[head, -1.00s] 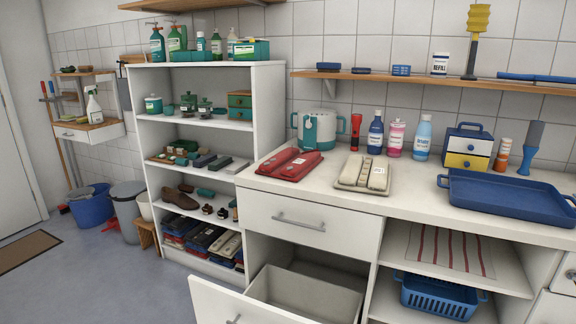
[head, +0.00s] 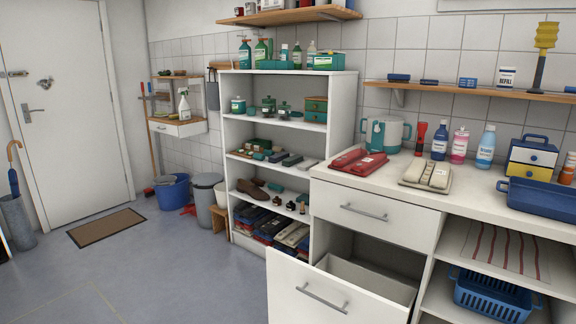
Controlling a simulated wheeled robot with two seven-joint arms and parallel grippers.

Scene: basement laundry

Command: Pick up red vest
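A red, flat, folded-looking item with a small white label (head: 358,161) lies on the white counter (head: 400,195), near its left end. It may be the red vest; I cannot tell for sure. A similar beige item (head: 427,175) lies to its right, with a gap between them. Several folded cloths in red, dark blue and pale colours (head: 284,234) are stacked on the bottom of the white shelf unit, partly hidden by its side and the counter. Neither of my grippers is in view.
A lower drawer (head: 325,292) stands pulled out below the counter, jutting into the floor space. A teal and white container (head: 385,134), bottles and a blue tray (head: 540,198) stand on the counter. Open floor (head: 150,265) lies at the left, with a brown mat (head: 107,227).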

